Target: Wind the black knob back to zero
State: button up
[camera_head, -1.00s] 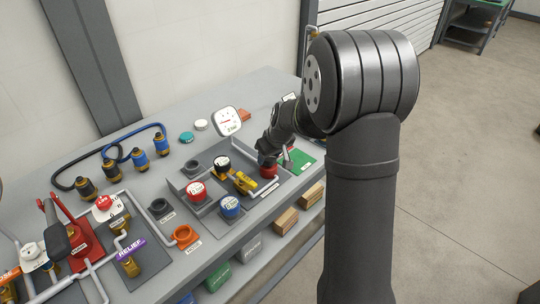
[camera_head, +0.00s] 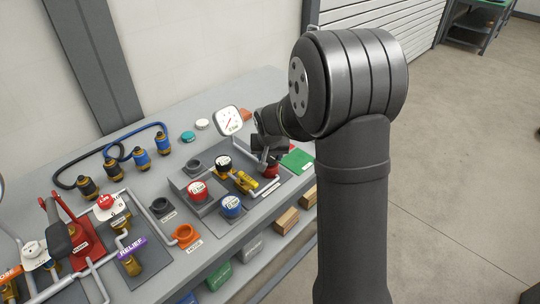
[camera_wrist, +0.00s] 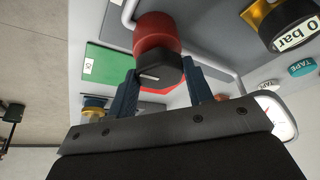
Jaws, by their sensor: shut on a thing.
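In the wrist view a black, faceted knob (camera_wrist: 158,72) with a white pointer line sits on a round red body (camera_wrist: 155,28). My gripper (camera_wrist: 160,84) has its dark blue fingers on either side of this knob and is shut on it. In the head view my gripper (camera_head: 268,150) is over the red body (camera_head: 270,171) at the right of the skid, and hides the knob. Another knob, black-topped with a white band (camera_head: 223,162), stands left of it; a label reading "0 bar" (camera_wrist: 295,35) shows in the wrist view.
A white dial gauge (camera_head: 228,121) stands behind my gripper. A green plate (camera_head: 297,159) lies to the right. Hoses and fittings fill the far left.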

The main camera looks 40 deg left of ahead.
dwell(0.4)
jog(key=o, duration=1)
jog(key=v, duration=1.7)
jog(key=shift+s+r, duration=0.1)
jog(key=shift+r, duration=0.15)
jog(key=shift+a, duration=0.1)
jog(key=x, duration=1.7)
jog(key=shift+f, duration=0.25)
jog(key=shift+r, duration=0.1)
